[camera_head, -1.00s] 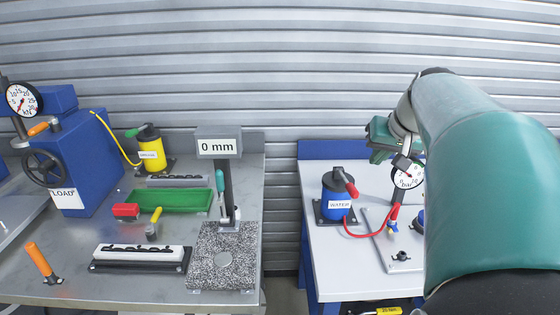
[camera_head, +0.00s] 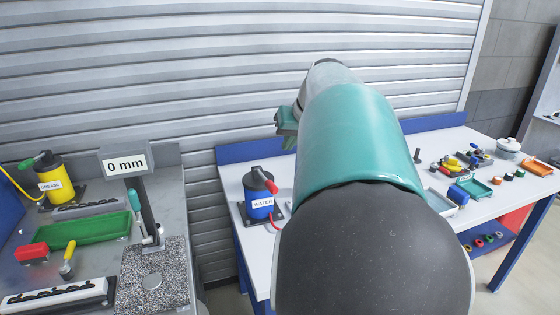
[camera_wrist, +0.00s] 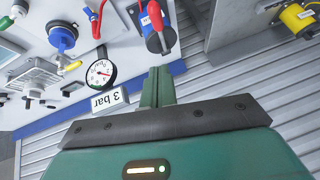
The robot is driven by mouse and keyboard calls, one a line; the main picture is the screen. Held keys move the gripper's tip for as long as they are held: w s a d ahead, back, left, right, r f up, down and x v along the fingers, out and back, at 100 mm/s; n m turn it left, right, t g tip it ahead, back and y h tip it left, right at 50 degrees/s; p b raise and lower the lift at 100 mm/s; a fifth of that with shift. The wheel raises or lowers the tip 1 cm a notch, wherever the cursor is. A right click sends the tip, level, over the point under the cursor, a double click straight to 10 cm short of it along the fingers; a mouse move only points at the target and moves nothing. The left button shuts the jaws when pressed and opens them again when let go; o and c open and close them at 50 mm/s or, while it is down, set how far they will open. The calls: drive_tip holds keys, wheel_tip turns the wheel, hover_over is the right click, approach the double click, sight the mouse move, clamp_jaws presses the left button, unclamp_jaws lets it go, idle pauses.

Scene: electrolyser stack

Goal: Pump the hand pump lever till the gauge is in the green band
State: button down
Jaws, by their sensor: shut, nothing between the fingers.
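The blue WATER hand pump (camera_head: 260,198) stands on the white table in the head view, with its red-tipped lever (camera_head: 270,184) angled to its right. The pump (camera_wrist: 153,28) and red lever (camera_wrist: 157,14) also show at the top of the wrist view. The round white gauge (camera_wrist: 101,73) is left of my fingers there, beside a "3 bar" sign (camera_wrist: 108,102). My gripper (camera_wrist: 159,72) is shut and empty, apart from the lever. In the head view my arm hides the gauge and most of the gripper.
A yellow GREASE pump (camera_head: 52,182) and a "0 mm" stand (camera_head: 125,163) are on the left bench. A red hose (camera_wrist: 99,20) runs near the gauge. Small parts and trays (camera_head: 472,188) lie on the table's right. A corrugated wall (camera_head: 200,70) rises behind.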

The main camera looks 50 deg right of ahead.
drive_tip(key=shift+w+f, duration=0.75)
drive_tip(key=shift+f, duration=1.15)
drive_tip(key=shift+w+f, duration=0.8)
drive_tip(key=shift+f, duration=1.15)
drive_tip(key=shift+w+f, duration=0.75)
drive_tip(key=shift+f, duration=1.15)
drive_tip(key=shift+d, duration=0.1)
drive_tip(key=shift+f, duration=0.15)
